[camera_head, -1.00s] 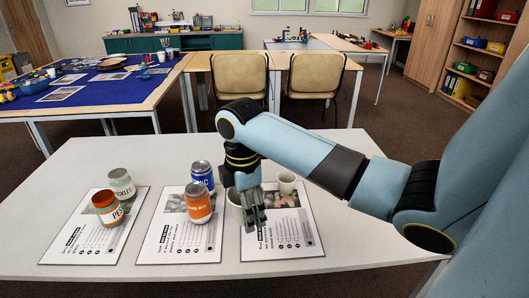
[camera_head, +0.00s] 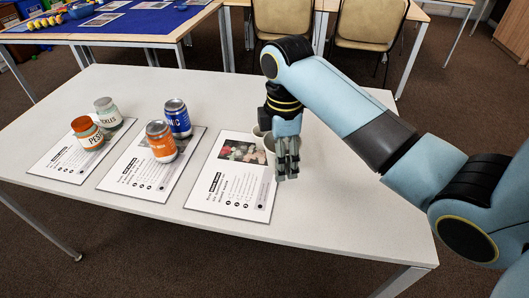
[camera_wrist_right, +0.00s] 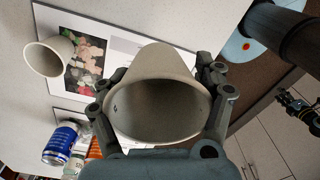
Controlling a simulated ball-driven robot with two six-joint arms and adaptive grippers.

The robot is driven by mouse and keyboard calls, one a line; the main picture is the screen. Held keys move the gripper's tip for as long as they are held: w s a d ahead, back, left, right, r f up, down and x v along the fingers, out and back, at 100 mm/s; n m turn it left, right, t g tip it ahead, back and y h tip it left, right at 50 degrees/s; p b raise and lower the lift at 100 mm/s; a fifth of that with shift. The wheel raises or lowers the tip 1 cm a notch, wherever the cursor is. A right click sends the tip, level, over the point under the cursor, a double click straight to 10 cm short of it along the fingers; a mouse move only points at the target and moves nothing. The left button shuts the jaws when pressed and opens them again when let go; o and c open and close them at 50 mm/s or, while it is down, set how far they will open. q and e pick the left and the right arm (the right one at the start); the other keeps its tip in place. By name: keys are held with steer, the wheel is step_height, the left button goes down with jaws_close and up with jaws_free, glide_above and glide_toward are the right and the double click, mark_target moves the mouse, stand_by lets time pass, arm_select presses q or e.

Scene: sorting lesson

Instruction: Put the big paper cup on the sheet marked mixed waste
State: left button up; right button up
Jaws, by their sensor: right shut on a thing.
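My right gripper (camera_head: 287,165) is at the right edge of the right-hand sheet (camera_head: 225,195), fingers pointing down. In the right wrist view it is shut on the big paper cup (camera_wrist_right: 155,65), a plain pale grey cup. Its open mouth faces the camera and its base is hidden. A smaller pale cup (camera_wrist_right: 45,58) stands apart by the sheet's edge there. In the head view only pale cup parts show beside the gripper, hard to tell apart. The sheets' headings are too small to read. My left gripper is not in view.
The middle sheet (camera_head: 130,182) bears an orange can (camera_head: 161,143) and a blue can (camera_head: 177,118). The left sheet (camera_head: 55,165) bears an orange-labelled jar (camera_head: 87,133) and a pickles jar (camera_head: 108,113). The white table (camera_head: 350,215) is bare to the right.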

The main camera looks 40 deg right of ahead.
steer(key=b, duration=0.2)
glide_above(256, 171)
step_height(256, 171, down, 5)
steer(key=shift+s+f, duration=0.15)
steer(key=shift+f, duration=0.2)
steer(key=shift+f+b, duration=0.35)
steer(key=shift+f, duration=1.55)
steer(key=shift+f, duration=0.1)
steer(key=o, duration=0.9)
steer(key=shift+a, duration=0.1)
steer(key=shift+c, duration=0.2)
step_height(256, 171, up, 12)
steer(key=p, duration=0.2)
steer(key=shift+w, duration=0.3)
